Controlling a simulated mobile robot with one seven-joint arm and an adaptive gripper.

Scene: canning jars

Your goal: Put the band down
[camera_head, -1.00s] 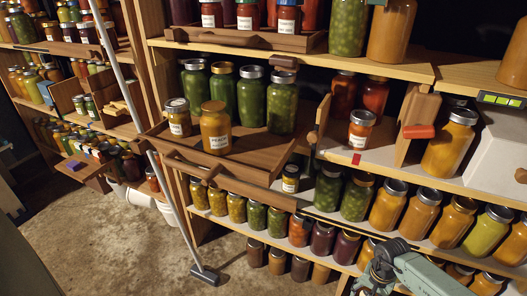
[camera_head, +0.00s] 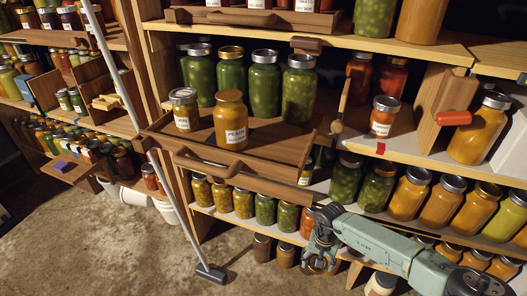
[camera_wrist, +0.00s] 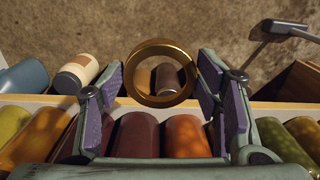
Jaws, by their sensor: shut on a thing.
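The band is a gold ring (camera_wrist: 160,101) at the middle top of the wrist view. My gripper (camera_wrist: 160,76) is shut on it, with a purple-padded finger against each side. Through the ring I see a jar and the brown floor behind it. In the head view my gripper (camera_head: 318,262) hangs in front of the lower shelf, below and right of the pull-out wooden tray (camera_head: 262,187). The band is small and hard to make out there. On the tray stand a peach jar (camera_head: 231,122), a smaller silver-lidded jar (camera_head: 186,112) and several green jars (camera_head: 264,85).
A row of jars (camera_head: 410,195) fills the shelf behind my arm. A small jar (camera_head: 383,118) stands in a compartment right of the tray. A long-handled tool (camera_head: 210,272) leans at the left over open floor (camera_head: 120,245). The tray's front right is bare.

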